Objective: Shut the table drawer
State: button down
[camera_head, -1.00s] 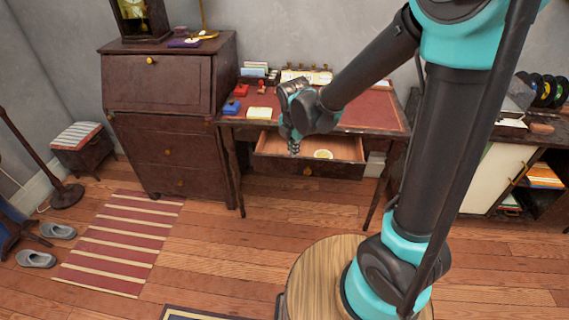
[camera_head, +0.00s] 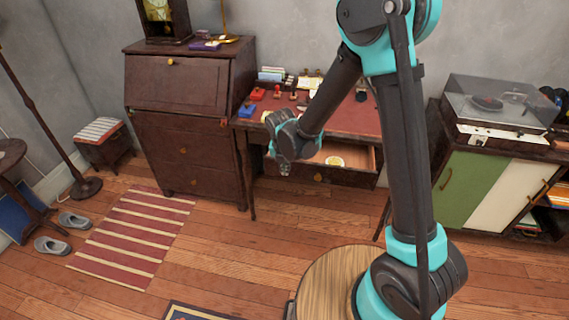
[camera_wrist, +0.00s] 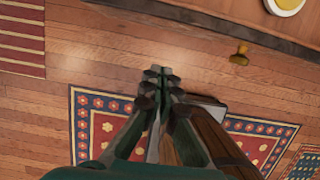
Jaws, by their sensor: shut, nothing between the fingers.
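The table drawer (camera_head: 361,158) is pulled out below the red-topped table (camera_head: 352,121). Its front with a brass knob (camera_head: 318,177) stands clear of the table edge, and a yellow round item (camera_head: 334,161) lies inside. In the wrist view, the drawer front (camera_wrist: 200,18) crosses the top right, with the knob (camera_wrist: 239,55) sticking out. My gripper (camera_head: 283,171) is near the left end of the drawer front, partly hidden behind my wrist. In the wrist view my gripper (camera_wrist: 157,73) has its fingers together and empty, below and left of the knob, with floor behind.
A dark bureau (camera_head: 180,125) stands left of the table. A cabinet (camera_head: 490,185) with a record player (camera_head: 490,105) stands to the right. A striped rug (camera_head: 133,235) and slippers (camera_head: 52,246) lie at left. The floor before the drawer is clear.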

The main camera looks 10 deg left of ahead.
jog(key=shift+w+f, duration=0.4)
jog(key=shift+w, duration=0.4)
jog(key=shift+w+f, duration=0.35)
jog(key=shift+w, duration=0.4)
jog(key=shift+w+f, duration=0.4)
jog(key=shift+w, duration=0.4)
